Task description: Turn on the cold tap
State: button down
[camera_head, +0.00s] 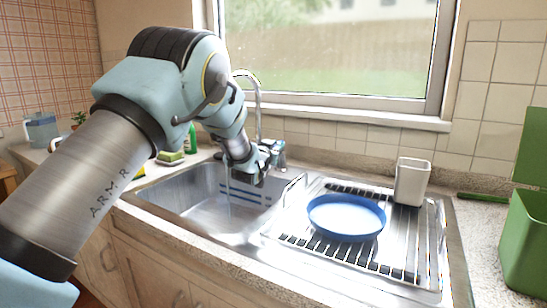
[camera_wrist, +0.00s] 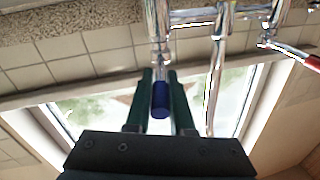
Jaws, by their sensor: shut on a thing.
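The chrome tap (camera_head: 258,105) rises behind the sink, its spout arching left behind my arm. My gripper (camera_head: 268,158) is at the tap's base. In the wrist view its two dark green fingers (camera_wrist: 163,98) are shut around the blue-ended cold handle (camera_wrist: 160,102). The chrome stem of this handle (camera_wrist: 159,40) runs up to the tap body (camera_wrist: 200,16). The red-ended hot handle (camera_wrist: 312,63) is at the right edge, apart from the fingers. A thin pale streak over the basin looks like water (camera_head: 229,205). The spout's end is hidden.
The steel sink basin (camera_head: 185,190) lies below my arm. To its right, a drying rack (camera_head: 405,240) holds a blue plate (camera_head: 346,217) and a pale cup (camera_head: 412,182). A green box (camera_head: 525,240) is far right.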

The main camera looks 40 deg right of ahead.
jog(key=shift+s+d+r+n+t+y+b, duration=0.1)
jog(key=shift+s+d+n+t+y+b, duration=0.1)
jog(key=shift+n+t+y+b, duration=0.25)
jog(key=shift+s+d+n+t+y+b, duration=0.1)
jog(key=shift+s+n+t+y+b, duration=0.15)
jog(key=shift+n+t+b, duration=0.4)
jog(key=c, duration=0.8)
grip_release()
jog(key=shift+a, duration=0.1)
jog(key=b+v, duration=0.2)
jog(key=v, duration=0.8)
jog(key=shift+s+a, duration=0.2)
jog(key=shift+s, duration=0.1)
